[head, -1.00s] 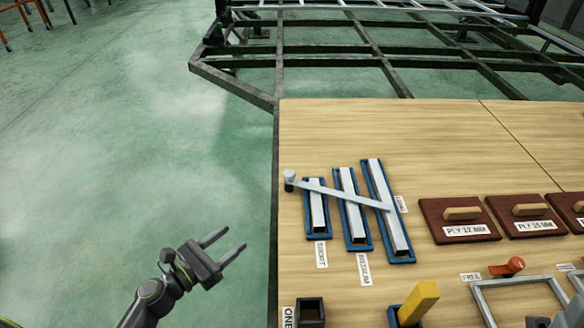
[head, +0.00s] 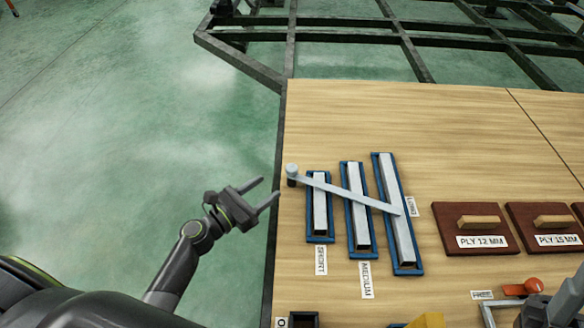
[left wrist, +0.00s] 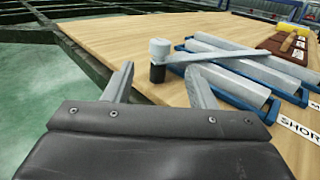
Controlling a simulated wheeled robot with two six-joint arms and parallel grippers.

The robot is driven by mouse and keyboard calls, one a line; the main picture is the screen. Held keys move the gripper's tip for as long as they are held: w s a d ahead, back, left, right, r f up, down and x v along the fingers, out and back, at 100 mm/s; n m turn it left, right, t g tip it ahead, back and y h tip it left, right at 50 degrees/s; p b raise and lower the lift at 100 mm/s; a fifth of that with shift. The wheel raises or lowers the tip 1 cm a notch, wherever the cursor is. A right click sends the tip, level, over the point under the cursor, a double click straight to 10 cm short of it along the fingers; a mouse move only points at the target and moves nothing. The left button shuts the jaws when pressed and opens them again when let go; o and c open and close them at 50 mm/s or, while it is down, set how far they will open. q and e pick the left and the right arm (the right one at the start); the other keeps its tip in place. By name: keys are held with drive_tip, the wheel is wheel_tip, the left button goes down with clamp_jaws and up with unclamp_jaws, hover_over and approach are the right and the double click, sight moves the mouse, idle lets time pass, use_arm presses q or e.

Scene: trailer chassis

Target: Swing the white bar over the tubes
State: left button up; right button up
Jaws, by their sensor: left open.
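The white bar (head: 345,192) runs from a pivot post (head: 291,172) at the table's left edge, slanting down to the right. It lies across three grey tubes in blue trays: the short tube (head: 319,215), the medium tube (head: 361,230) and the long tube (head: 402,240). My left gripper (head: 270,190) is open and empty, beside the table's left edge and just left of the post. In the left wrist view, the bar (left wrist: 215,53) and post (left wrist: 158,72) show beyond my open fingers. At the lower right of the head view, a grey part (head: 562,305) may be my right gripper.
A dark steel frame (head: 350,38) lies behind the table (head: 420,115). The table's back area is clear.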

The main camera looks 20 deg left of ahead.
sight(287, 173)
use_arm(q)
drive_tip(key=b+x, duration=0.1)
drive_tip(key=x, duration=0.9)
drive_tip(key=shift+w, duration=0.2)
clamp_jaws()
